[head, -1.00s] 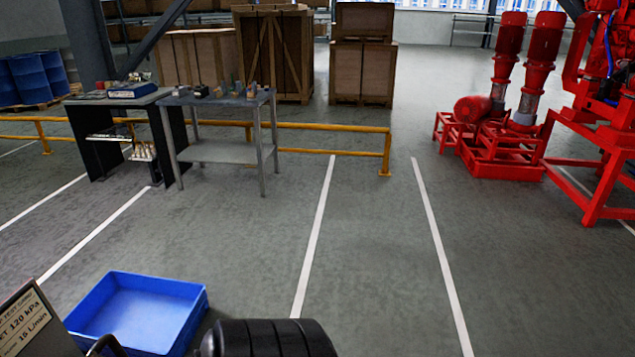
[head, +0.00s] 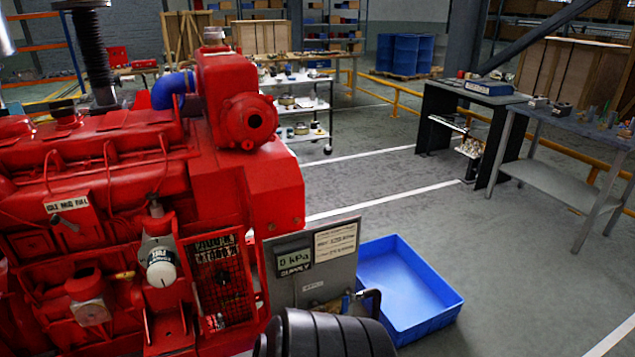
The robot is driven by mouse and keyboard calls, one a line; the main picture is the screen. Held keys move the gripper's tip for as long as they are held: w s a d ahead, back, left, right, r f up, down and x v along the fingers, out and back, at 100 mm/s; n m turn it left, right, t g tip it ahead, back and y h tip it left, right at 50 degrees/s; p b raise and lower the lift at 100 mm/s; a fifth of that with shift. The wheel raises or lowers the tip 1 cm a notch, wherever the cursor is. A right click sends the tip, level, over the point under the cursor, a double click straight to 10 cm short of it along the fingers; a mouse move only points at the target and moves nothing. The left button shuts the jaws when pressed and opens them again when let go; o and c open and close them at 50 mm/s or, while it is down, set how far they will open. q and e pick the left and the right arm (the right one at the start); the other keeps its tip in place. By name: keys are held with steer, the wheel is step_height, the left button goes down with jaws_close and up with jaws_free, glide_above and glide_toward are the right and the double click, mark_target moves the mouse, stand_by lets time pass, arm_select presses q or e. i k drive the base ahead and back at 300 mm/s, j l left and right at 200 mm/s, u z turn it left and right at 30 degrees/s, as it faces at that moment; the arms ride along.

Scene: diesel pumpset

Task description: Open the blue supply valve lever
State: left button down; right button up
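A grey test panel (head: 340,268) stands at the lower middle in the head view, against the right side of the red diesel engine (head: 150,180). Its display (head: 294,261) reads 0 kPa above the word SUPPLY. Low on the panel is a small blue part (head: 346,303) beside a dark bent pipe (head: 373,298). It may be the supply valve lever, but it is too small to tell its position. A black ribbed rounded shape at the bottom edge hides the panel's lower part. Neither of my grippers is in view.
A blue open bin (head: 440,322) sits on the floor right of the panel. A white trolley (head: 300,105) stands behind the engine. A black bench (head: 450,110) and a grey table (head: 560,175) stand at the right, before a yellow rail (head: 405,90). The floor between is clear.

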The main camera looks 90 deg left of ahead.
mark_target(345, 300)
steer(key=u, duration=2)
